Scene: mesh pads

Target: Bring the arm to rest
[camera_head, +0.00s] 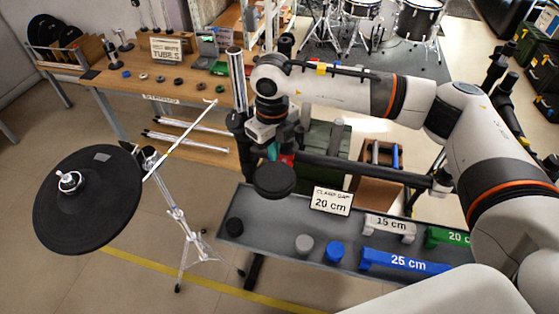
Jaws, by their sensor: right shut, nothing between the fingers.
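My right arm (340,92) reaches in from the right and stretches across the upper middle of the head view. My right gripper (273,148) is at its end, pointing down beside an upright metal post. It is shut with nothing in it; its fingertips are small and partly hidden. A round black pad (274,179) shows just below the gripper; I cannot tell whether they touch. My left gripper is not in view.
A grey tray (285,262) holds coloured gauge blocks, including a blue 25 cm block (404,262). A dark horizontal bar (365,168) runs behind it. A large black pad (88,200) on a stand is at left. A wooden workbench (150,85) stands behind, with open floor at lower left.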

